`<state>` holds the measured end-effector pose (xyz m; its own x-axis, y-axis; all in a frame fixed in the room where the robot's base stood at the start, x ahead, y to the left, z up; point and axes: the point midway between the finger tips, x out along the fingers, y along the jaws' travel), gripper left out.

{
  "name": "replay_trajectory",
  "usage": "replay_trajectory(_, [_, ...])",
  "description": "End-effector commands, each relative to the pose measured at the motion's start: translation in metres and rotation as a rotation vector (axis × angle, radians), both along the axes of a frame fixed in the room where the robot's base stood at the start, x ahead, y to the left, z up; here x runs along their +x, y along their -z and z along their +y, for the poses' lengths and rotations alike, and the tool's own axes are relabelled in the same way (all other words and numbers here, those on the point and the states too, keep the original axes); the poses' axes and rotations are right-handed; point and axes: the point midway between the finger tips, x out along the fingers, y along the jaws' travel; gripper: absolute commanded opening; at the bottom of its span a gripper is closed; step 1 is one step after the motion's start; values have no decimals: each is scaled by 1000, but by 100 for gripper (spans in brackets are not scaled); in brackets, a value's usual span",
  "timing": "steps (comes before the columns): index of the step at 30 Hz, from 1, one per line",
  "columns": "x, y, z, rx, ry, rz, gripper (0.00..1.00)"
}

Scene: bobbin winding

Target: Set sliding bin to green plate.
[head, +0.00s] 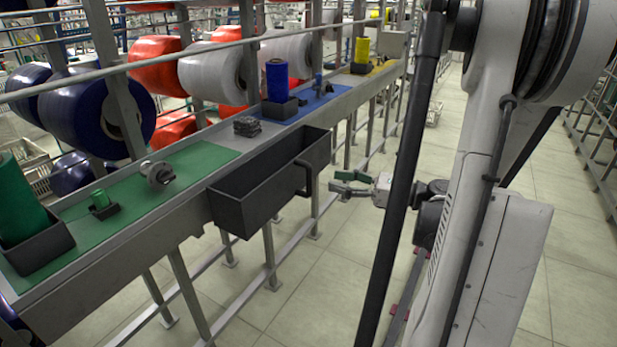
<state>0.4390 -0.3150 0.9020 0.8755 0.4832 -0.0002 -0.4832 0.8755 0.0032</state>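The sliding bin (240,208) is a long, dark, open-topped box hung on the front of the grey rail table. It spans from beside the right end of the green plate (105,222) toward the blue plate (330,97). Its dark handle (304,180) is on its front face, toward the right end. My gripper (341,182) has green-tipped fingers that are spread apart and point left at the handle. It is empty and stands a short gap right of the handle. The bin's floor is mostly hidden.
On the green plate are a green bobbin (20,200) in a dark holder, a small green spool (100,199) and a metal fitting (157,173). A dark stack (247,127) sits between plates. The blue plate carries a blue bobbin (277,80). The aisle floor (300,300) is clear.

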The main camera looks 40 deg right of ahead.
Motion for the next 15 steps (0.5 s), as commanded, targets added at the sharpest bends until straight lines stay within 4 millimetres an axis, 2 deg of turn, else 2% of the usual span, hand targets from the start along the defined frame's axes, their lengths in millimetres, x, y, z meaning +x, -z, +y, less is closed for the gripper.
replay_trajectory(9, [49,1,28,0,-3,0,33])
replay_trajectory(15, [67,0,37,0,0,0,33])
